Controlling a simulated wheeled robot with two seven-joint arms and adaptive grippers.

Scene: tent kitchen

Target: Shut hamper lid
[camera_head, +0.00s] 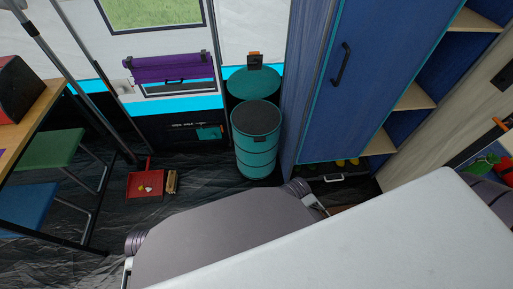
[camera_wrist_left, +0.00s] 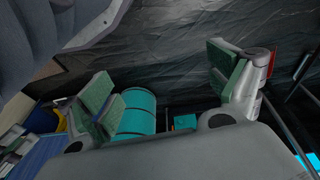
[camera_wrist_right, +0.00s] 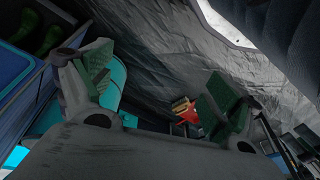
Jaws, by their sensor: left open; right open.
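The teal hamper (camera_head: 256,155) stands upright on the dark floor beside the blue cabinet. Its dark round top faces up, and a teal disc that looks like its raised lid (camera_head: 253,82) stands behind it. My left gripper (camera_wrist_left: 165,88) is open and empty in the left wrist view, with the teal hamper (camera_wrist_left: 138,112) beyond one finger. My right gripper (camera_wrist_right: 158,85) is open and empty in the right wrist view, with a teal surface, likely the hamper (camera_wrist_right: 113,92), partly hidden behind one finger. Neither gripper's fingers show in the head view. Both look apart from the hamper.
The tall blue cabinet (camera_head: 340,80) stands just right of the hamper. A red tray (camera_head: 146,185) lies on the floor to the left. Green (camera_head: 52,148) and blue (camera_head: 28,205) stools stand by a wooden table. The floor before the hamper is partly hidden.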

